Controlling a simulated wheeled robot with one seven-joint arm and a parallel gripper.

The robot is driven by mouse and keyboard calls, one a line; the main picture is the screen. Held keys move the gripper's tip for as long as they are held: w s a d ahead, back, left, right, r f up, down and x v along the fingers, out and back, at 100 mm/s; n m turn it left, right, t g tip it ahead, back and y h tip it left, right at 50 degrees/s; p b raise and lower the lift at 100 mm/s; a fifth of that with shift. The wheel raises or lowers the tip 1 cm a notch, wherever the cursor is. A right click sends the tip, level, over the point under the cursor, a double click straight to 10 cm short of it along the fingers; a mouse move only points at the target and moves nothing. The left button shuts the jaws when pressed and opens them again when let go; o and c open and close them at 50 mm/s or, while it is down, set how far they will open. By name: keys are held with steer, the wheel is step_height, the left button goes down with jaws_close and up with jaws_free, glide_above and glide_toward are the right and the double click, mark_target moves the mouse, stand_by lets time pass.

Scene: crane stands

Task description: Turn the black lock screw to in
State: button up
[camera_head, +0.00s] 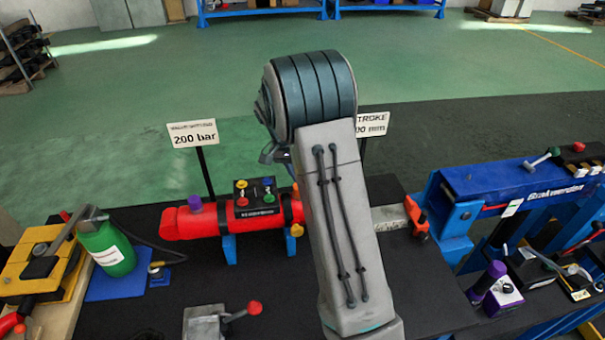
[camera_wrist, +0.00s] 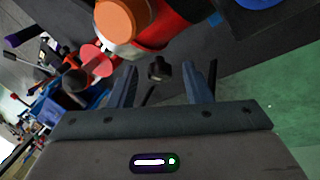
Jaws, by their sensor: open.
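A small black knob, which looks like the black lock screw (camera_wrist: 158,68), shows in the wrist view below the red cylinder. My gripper (camera_wrist: 170,75) is open, and the knob lies between its two fingers in the picture, nearer the left one. I see no contact, and the depth between them is hard to tell. The screw's turn position cannot be read. In the head view the red cylinder (camera_head: 200,222) lies on blue supports on the black bench, and my arm hides its right part, the screw and my gripper.
An orange cap (camera_wrist: 122,18) is close above the fingers in the wrist view. A control box with coloured buttons (camera_head: 255,197) sits on the cylinder. A green bottle (camera_head: 108,248) stands left, a blue beam (camera_head: 510,180) right. A red-knobbed lever (camera_head: 225,318) is in front.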

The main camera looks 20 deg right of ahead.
steer(key=p+v, duration=0.8)
steer(key=v, duration=0.5)
steer(key=shift+a+r+p, duration=0.15)
steer(key=shift+r+p, duration=0.2)
steer(key=shift+w, duration=0.1)
steer(key=s+a+r+n+t+y+b, duration=0.1)
steer(key=s+a+r+n+t, duration=0.2)
steer(key=s, duration=0.5)
steer(key=s+r+n+y+b, duration=0.1)
steer(key=s+r+n+b, duration=0.1)
steer(key=s+r, duration=0.35)
steer(key=s+a+f+n+t+b, duration=0.1)
steer(key=s+f+n, duration=0.1)
steer(key=s, duration=0.5)
steer(key=s+a+f+n+t+y, duration=0.1)
steer(key=s+a+n, duration=0.1)
steer(key=s, duration=0.6)
steer(key=shift+s+f+n+t+y+b, duration=0.25)
steer(key=shift+f+n+t+y+b, duration=0.05)
steer(key=shift+f+t+b, duration=0.1)
steer(key=shift+c, duration=0.4)
